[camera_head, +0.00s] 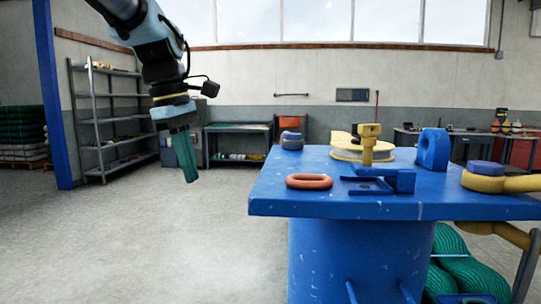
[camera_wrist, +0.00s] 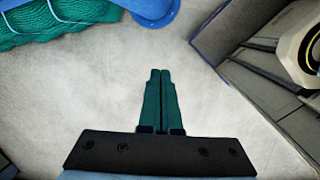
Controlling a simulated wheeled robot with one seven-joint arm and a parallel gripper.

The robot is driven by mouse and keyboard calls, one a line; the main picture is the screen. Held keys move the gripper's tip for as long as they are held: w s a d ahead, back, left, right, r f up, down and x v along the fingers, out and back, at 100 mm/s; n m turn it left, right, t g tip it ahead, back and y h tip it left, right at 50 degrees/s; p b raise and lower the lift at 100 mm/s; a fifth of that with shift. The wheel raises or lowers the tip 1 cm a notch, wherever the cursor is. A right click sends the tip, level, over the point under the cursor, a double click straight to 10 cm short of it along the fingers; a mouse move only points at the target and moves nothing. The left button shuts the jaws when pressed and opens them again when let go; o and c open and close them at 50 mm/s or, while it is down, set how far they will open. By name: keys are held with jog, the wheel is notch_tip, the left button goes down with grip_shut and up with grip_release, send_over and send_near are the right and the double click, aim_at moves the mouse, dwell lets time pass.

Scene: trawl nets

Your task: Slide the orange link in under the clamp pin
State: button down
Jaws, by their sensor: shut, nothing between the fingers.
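The orange link (camera_head: 309,181) lies flat near the left front edge of the blue table (camera_head: 275,196). To its right a blue clamp bracket (camera_head: 398,180) is fixed on the tabletop. A yellow upright pin or handle (camera_head: 368,143) rises behind the bracket; I cannot tell if it is the clamp pin. My gripper (camera_head: 190,178) hangs in the air left of the table, apart from the link, its green fingers pointing down. In the wrist view my gripper (camera_wrist: 160,75) has its two fingers together with nothing between them. The link is not in the wrist view.
A pale spool (camera_head: 350,156), a blue ring block (camera_head: 433,150) and a yellow shackle-like piece (camera_head: 485,181) stand on the table. The floor left of the table is clear.

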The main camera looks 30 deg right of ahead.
aim_at(281, 185)
jog(key=s+d+r+n+g, duration=0.1)
jog(key=s+d+r, duration=0.25)
jog(key=r, duration=0.25)
jog(key=s+d+r+n, duration=0.2)
jog(key=s+d+r, duration=0.1)
jog(key=s+r, duration=0.2)
jog(key=p+x, duration=0.1)
jog(key=x, duration=0.7)
jog(key=shift+s+f+p, duration=0.25)
jog(key=shift+f+p, duration=0.15)
jog(key=s+d, duration=0.1)
jog(key=s+d+p, duration=0.1)
jog(key=shift+d+f, duration=0.2)
jog(key=shift+d, duration=0.1)
jog(key=shift+s+d+f+p, duration=0.15)
jog(key=shift+s+d+p, duration=0.15)
jog(key=shift+d, duration=0.1)
